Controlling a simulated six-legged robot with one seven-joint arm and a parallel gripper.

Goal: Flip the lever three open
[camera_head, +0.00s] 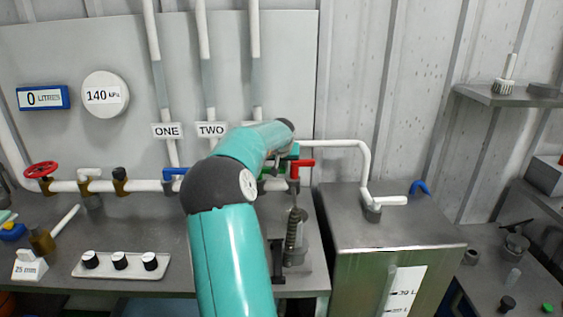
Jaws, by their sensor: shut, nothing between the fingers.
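Three pipes run down the back panel. The left one bears the label ONE (167,130) and the middle one the label TWO (211,129). A blue lever (175,172) sits on the horizontal pipe below ONE. A red lever (301,163) stands right of my arm, beside a small green part (268,171) partly covered by the arm. I cannot tell which one is lever three. My forearm reaches toward this area, and my gripper's fingers are hidden behind it.
A red handwheel (41,170) and brass fittings are on the pipe at left. A plate with three knobs (120,262) lies on the bench. A spring device (296,235) stands below the red lever. A metal tank (390,235) with a white outlet pipe is at right.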

